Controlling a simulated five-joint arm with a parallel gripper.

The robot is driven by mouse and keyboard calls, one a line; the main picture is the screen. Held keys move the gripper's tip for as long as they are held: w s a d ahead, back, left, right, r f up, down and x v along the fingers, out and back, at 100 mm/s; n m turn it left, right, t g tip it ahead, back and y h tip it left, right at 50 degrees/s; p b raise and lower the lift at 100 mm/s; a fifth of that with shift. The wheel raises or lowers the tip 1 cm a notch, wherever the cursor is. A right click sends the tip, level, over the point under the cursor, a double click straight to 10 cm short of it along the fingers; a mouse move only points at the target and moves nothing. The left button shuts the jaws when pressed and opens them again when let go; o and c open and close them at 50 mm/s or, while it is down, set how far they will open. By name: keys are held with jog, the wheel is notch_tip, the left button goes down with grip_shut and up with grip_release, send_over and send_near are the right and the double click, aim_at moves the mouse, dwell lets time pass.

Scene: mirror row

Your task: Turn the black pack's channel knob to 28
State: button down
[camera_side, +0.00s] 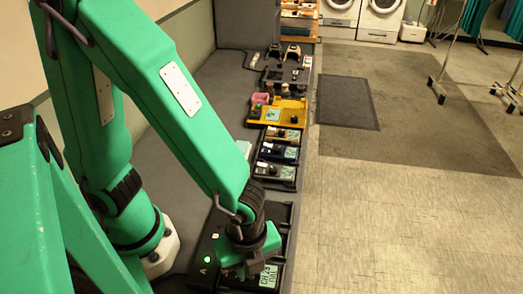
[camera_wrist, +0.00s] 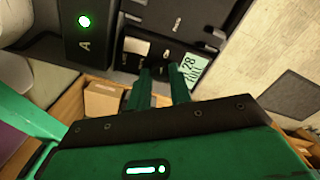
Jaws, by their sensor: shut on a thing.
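The black pack (camera_wrist: 160,52) lies in a dark tray below my gripper. Its pale green display (camera_wrist: 193,68) shows 28 in the wrist view; in the side view the display (camera_side: 268,277) appears to read CH 28, at a slant. My gripper (camera_side: 250,272) points down at the pack, just left of the display. In the wrist view the fingers of my gripper (camera_wrist: 163,75) are a small gap apart, closed on the channel knob. The knob itself is hidden between and behind the fingers.
A dark panel marked A with a lit green lamp (camera_side: 207,259) is beside the pack. Several other packs, including a yellow one (camera_side: 275,116), stand in a row along the grey bench. A cardboard box (camera_wrist: 102,100) shows in the wrist view. Open tiled floor lies right.

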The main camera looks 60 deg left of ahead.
dwell(0.4)
jog(key=c, duration=1.5)
grip_release()
jog(key=shift+c, duration=0.2)
jog(key=shift+r, duration=0.15)
jog(key=shift+r, duration=3.8)
jog(key=w+a+r+n+t, duration=0.2)
jog(key=a+r+n, duration=0.4)
jog(key=a+n, duration=0.4)
jog(key=w+a+r+n+t, duration=0.3)
jog(key=a+r+n, duration=0.4)
jog(key=a+n, duration=0.3)
jog(key=shift+w+a+t, duration=0.25)
jog(key=shift+w+t, duration=0.05)
jog(key=shift+w, duration=0.15)
